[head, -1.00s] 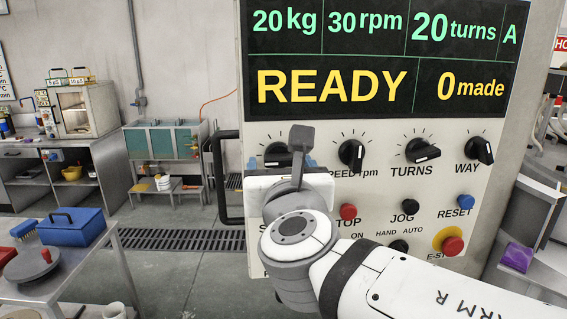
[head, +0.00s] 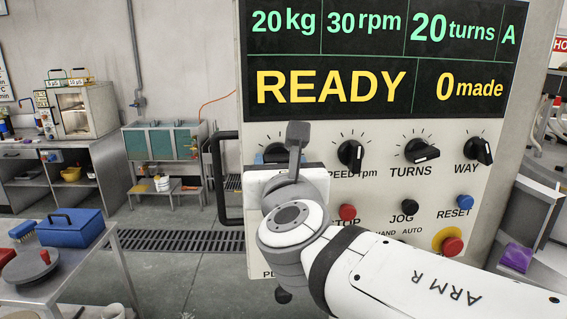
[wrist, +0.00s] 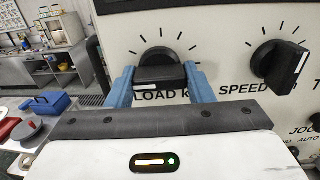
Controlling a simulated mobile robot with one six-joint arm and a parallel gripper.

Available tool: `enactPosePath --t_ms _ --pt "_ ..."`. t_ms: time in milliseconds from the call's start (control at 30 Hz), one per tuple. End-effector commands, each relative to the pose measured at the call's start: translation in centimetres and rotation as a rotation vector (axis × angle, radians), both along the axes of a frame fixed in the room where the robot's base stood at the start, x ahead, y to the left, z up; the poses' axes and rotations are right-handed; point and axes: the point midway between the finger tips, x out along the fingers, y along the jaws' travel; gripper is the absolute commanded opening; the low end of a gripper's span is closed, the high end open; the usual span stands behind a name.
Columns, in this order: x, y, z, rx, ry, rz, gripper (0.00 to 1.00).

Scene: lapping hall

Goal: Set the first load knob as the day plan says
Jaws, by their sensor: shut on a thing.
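The load knob (wrist: 162,56) is a round black knob with a raised grip bar, in the upper middle of the wrist view. Its label reads "LOAD K" before my finger covers the rest. My gripper (wrist: 160,82) has its blue fingers on both sides of the bar and is shut on it. In the head view my wrist hides most of this knob (head: 275,151), and I cannot make out its pointer mark. The display (head: 380,60) reads 20 kg, 30 rpm, 20 turns, A, READY, 0 made. No day plan is readable.
The speed knob (head: 351,154), turns knob (head: 421,150) and way knob (head: 479,150) run to the right. A table with a blue box (head: 70,227) stands left.

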Motion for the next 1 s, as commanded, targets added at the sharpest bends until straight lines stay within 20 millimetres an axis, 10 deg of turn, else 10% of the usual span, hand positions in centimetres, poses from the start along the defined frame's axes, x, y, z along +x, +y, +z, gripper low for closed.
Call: enactPosePath --t_ms 1000 --pt "-0.1 0.2 -0.6 0.567 0.034 0.004 0.25"
